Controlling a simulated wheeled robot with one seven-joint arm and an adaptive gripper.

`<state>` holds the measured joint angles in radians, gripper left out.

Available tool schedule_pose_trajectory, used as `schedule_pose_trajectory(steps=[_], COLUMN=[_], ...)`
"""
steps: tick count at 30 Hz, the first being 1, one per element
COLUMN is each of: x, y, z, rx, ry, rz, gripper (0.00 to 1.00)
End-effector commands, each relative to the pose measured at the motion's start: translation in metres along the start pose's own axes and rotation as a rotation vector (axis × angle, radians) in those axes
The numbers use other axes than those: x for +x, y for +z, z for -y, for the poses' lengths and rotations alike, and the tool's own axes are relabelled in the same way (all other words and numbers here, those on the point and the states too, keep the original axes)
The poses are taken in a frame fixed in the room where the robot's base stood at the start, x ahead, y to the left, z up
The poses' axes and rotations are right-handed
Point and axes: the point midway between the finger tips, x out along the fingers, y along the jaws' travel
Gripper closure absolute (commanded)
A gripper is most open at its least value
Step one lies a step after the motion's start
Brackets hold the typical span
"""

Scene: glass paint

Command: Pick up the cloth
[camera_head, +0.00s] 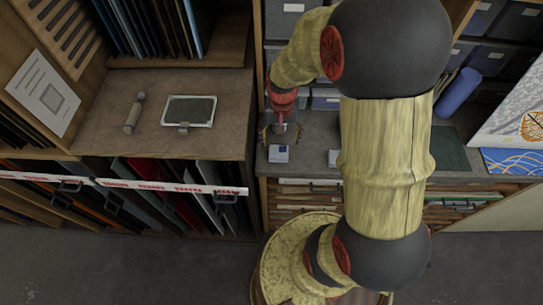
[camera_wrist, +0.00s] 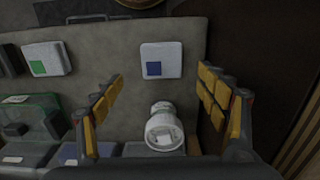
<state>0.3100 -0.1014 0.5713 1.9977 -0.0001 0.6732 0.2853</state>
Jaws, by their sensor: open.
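My gripper (camera_head: 280,131) is over the right-hand worktop in the head view, open and empty. In the wrist view its two padded fingers (camera_wrist: 160,75) stand wide apart. A flat white pad with a blue square (camera_wrist: 161,60) lies on the worktop beyond the fingertips, roughly centred between them. It also shows just below my gripper in the head view (camera_head: 278,154). A similar white pad with a green square (camera_wrist: 46,59) lies to its left in the wrist view. No thing is plainly a cloth; these pads may be folded cloths, but I cannot tell.
A white round jar (camera_wrist: 164,128) shows between the fingers in the wrist view. Grey bins (camera_wrist: 30,155) stand beside it. A dark upright panel (camera_wrist: 208,125) is close by the right finger. A framed tray (camera_head: 189,111) lies on the left worktop. My arm hides part of the right worktop.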

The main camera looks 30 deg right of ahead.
Motion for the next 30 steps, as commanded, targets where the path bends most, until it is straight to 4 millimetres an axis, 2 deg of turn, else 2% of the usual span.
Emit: schedule_pose_trajectory(steps=[18,26,30], x=[0.071,0.073,0.073], y=[0.004,0.003,0.003], z=[0.004,0.004,0.004], rx=[-0.001,-0.001,-0.001], ry=[0.000,0.000,0.000], rz=[0.002,0.000,0.001], gripper=[0.26,0.26,0.33])
